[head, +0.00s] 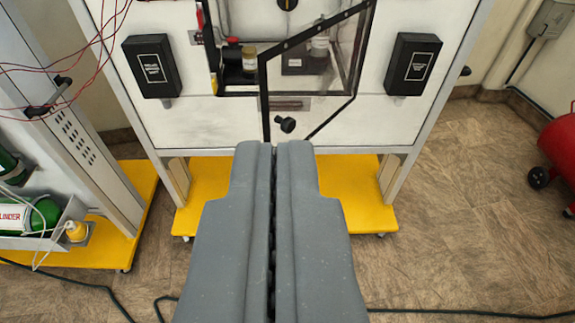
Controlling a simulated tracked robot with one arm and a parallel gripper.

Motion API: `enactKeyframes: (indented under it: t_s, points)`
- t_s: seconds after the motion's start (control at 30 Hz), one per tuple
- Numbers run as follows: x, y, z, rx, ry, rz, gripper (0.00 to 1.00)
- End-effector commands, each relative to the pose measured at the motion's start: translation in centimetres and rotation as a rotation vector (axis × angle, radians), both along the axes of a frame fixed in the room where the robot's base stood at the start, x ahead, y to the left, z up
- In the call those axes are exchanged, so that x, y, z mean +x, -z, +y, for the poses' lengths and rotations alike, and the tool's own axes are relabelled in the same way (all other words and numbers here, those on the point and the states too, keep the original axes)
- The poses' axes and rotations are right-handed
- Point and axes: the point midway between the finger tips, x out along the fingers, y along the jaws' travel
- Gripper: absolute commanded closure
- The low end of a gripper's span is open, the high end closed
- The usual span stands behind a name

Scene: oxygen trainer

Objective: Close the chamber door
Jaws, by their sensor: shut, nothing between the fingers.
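The chamber door (315,71) is a clear panel with a black frame. It stands open, swung out from the chamber opening (237,78) in the white panel. A black knob (285,124) sits near the door's lower left corner. Bottles, one with a yellowish lid (249,58), show inside the chamber. My gripper (274,146) is shut and empty. Its tips appear just below the knob in the picture; I cannot tell the gap in depth, and I see no clear contact.
Black boxes (151,66) and (413,64) flank the chamber on the white panel. The rig stands on a yellow base (347,190). A second rig with a green cylinder (42,215) is at left, a red tank (560,150) at right. Cables cross the floor.

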Motion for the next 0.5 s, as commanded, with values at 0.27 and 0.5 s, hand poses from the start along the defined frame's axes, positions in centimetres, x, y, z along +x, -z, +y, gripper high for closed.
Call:
enactKeyframes:
  t_s: [0.27, 0.5]
  points:
    - [3.4, 5.0, -0.8, 0.09, -0.025, 0.142, 1.0]
    - [8.6, 16.8, -1.4, 0.369, -0.125, 0.458, 1.0]
